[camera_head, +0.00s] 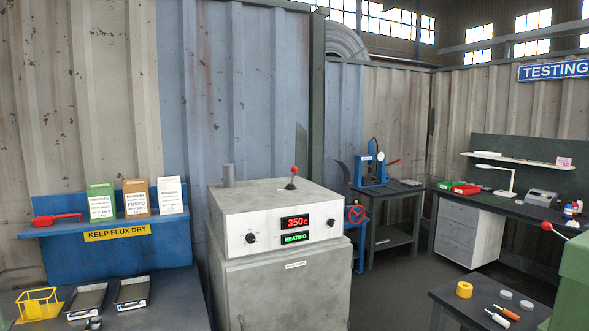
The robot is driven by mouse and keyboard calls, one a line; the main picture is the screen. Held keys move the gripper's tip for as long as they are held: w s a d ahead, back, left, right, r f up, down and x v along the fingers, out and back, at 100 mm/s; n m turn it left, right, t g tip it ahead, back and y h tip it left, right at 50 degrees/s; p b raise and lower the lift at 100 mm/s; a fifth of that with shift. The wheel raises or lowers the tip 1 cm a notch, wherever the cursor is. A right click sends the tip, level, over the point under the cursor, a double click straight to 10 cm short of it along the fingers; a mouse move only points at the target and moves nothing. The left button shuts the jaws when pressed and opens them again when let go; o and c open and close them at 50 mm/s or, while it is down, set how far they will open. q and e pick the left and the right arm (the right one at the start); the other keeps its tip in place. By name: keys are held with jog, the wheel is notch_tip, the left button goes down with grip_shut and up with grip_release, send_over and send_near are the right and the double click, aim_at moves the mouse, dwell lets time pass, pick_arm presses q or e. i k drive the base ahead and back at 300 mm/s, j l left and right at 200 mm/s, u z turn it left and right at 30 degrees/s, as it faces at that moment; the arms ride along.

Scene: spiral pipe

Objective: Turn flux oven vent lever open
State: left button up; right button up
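The flux oven (285,265) is a grey box cabinet with a white control panel (262,236) near the middle of the head view. A short lever with a red ball knob (294,170) stands nearly upright on the oven's top, toward the back. The base of the lever is small and dark. A short grey pipe stub (228,175) stands at the left of the top. The red display (295,222) reads 350c and the green one below reads HEATING. Neither of my grippers is in view.
Left of the oven, a blue shelf (115,234) marked KEEP FLUX DRY holds three upright packs and a red tool. Below it, a bench bears trays and a yellow wire holder (38,303). A low table (462,310) stands front right. Space above the oven is clear.

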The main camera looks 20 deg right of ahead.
aim_at(293, 171)
jog(key=i+l+u, duration=0.15)
jog(key=l, duration=0.25)
jog(key=i+l+u, duration=0.15)
jog(key=l, duration=0.25)
jog(key=i+l+u, duration=0.1)
jog(key=l, duration=0.3)
